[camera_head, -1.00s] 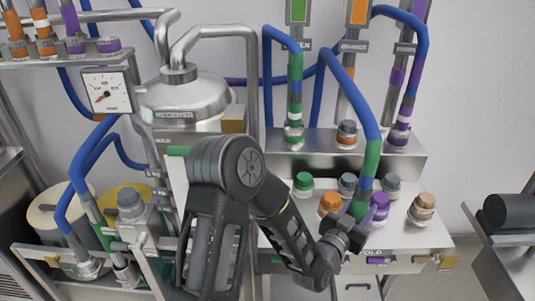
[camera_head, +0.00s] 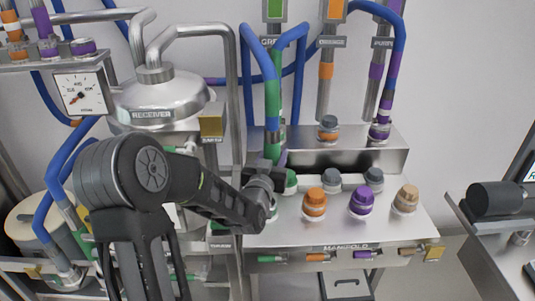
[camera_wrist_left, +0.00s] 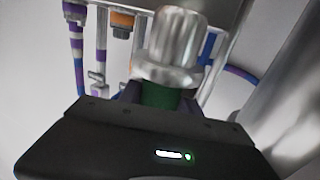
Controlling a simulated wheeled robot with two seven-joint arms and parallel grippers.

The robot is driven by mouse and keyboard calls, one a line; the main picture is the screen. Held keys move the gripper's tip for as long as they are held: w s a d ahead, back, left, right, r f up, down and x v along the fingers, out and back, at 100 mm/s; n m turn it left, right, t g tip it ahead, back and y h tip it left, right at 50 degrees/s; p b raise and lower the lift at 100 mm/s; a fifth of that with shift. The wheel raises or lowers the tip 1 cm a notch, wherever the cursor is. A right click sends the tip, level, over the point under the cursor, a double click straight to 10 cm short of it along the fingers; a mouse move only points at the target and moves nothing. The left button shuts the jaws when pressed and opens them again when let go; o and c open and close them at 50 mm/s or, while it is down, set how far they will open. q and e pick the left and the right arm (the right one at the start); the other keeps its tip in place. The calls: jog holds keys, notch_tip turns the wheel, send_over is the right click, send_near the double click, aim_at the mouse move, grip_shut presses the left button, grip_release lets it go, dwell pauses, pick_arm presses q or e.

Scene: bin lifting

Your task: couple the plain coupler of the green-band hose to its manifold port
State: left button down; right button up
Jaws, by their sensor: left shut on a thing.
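My left gripper (camera_head: 268,172) is shut on the green-band hose (camera_head: 272,125), just below its green band. In the left wrist view the gripper (camera_wrist_left: 160,100) grips a green section (camera_wrist_left: 160,94) topped by a plain bare-metal coupler (camera_wrist_left: 172,45). The gripper is over the left end of the manifold (camera_head: 345,230), in front of a partly hidden green-capped port (camera_head: 290,181). I cannot tell whether the coupler touches anything. My right gripper is not in view.
Orange (camera_head: 314,203), purple (camera_head: 361,202) and tan (camera_head: 405,200) caps stand on the manifold, with grey caps (camera_head: 373,179) behind. A raised metal ledge (camera_head: 350,155) holds other hose ends. The receiver tank (camera_head: 160,100) stands at left, a dark cylinder (camera_head: 495,199) at right.

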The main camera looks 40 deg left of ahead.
pick_arm(q)
jog(key=shift+s+a+r+y, duration=0.15)
jog(key=shift+a+r, duration=0.1)
jog(key=shift+a, duration=0.25)
jog(key=shift+s+a+r+y, duration=0.15)
jog(key=shift+a+r, duration=0.05)
jog(key=shift+a, duration=0.3)
jog(key=shift+f, duration=0.15)
jog(key=shift+f+b, duration=1.3)
jog(key=shift+f, duration=1.4)
jog(key=shift+r, duration=0.15)
jog(key=shift+d+r, duration=0.1)
jog(key=shift+r, duration=0.15)
jog(key=shift+f+b, duration=1.55)
jog(key=shift+b, duration=0.75)
